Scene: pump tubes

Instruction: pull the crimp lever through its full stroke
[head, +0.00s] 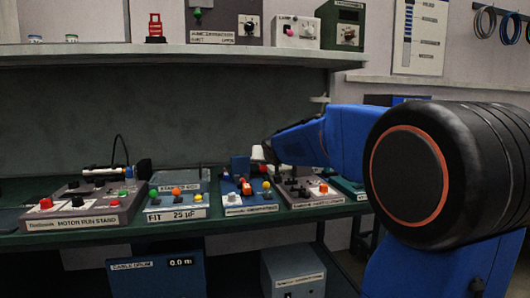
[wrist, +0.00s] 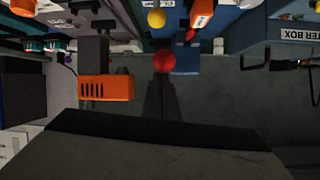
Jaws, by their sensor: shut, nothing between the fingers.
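A blue bench device (head: 262,203) stands mid-bench, with an orange part, a yellow knob and a small red part on top; its label is too small to read. I cannot tell for sure which part is the crimp lever. In the wrist view a red ball knob (wrist: 163,61) lies right at the tip of my gripper (wrist: 161,84), whose dark fingers are together. An orange slotted block (wrist: 106,89) is left of the fingers.
To the left stand the grey motor run stand (head: 85,213) and the FIT 25 µF box (head: 178,213). Another grey device (head: 310,198) is close on the right. A shelf (head: 190,50) runs above. A cable drum box (head: 155,275) is under the bench.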

